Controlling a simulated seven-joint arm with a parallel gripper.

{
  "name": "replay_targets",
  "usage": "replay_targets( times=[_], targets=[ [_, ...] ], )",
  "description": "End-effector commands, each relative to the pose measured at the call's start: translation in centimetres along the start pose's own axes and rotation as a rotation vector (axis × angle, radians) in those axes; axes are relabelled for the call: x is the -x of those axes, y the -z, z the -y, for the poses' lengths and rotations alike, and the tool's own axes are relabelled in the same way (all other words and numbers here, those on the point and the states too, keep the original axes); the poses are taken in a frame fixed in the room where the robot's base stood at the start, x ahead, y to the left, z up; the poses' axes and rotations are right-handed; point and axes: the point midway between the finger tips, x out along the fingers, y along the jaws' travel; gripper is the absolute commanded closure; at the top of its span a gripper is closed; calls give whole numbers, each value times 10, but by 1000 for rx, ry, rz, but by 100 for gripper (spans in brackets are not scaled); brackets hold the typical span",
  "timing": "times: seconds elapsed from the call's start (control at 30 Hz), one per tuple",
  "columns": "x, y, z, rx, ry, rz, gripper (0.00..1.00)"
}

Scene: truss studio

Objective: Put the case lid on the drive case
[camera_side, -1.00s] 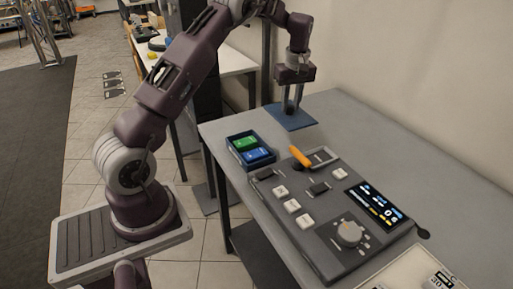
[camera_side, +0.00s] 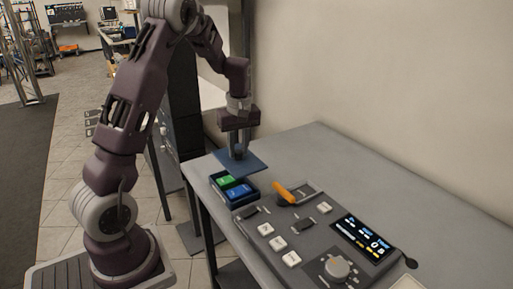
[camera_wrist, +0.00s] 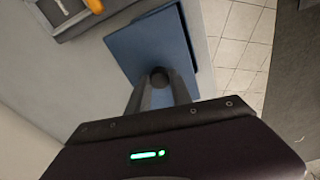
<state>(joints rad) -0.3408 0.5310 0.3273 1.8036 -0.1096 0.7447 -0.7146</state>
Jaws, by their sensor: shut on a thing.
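The case lid is a flat dark blue plate (camera_side: 248,163) with a dark round knob on top. My gripper (camera_side: 237,152) is shut on that knob and holds the lid roughly level, just beyond the drive case in the side view. The drive case (camera_side: 250,197) is an open dark blue box on the table, with a green and a blue drive inside. The lid hides part of its far edge.
A grey control panel (camera_side: 315,245) with white keys, a knob and a screen lies close to the case. Its orange lever (camera_side: 283,192) stands up nearby. The grey table (camera_side: 320,155) is clear behind them. Its left edge runs close by the case.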

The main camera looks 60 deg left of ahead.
Motion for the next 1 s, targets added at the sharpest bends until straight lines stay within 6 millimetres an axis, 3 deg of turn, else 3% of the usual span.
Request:
replay_targets(
  times=[0.03, 0.17, 0.6, 1.0],
  targets=[
    [1, -4, 11, 5, 0, 2, 100],
    [-3, -9, 24, 6, 0, 3, 100],
    [-52, -16, 24, 6, 1, 4, 100],
    [-58, -17, 24, 6, 0, 4, 100]
  ],
)
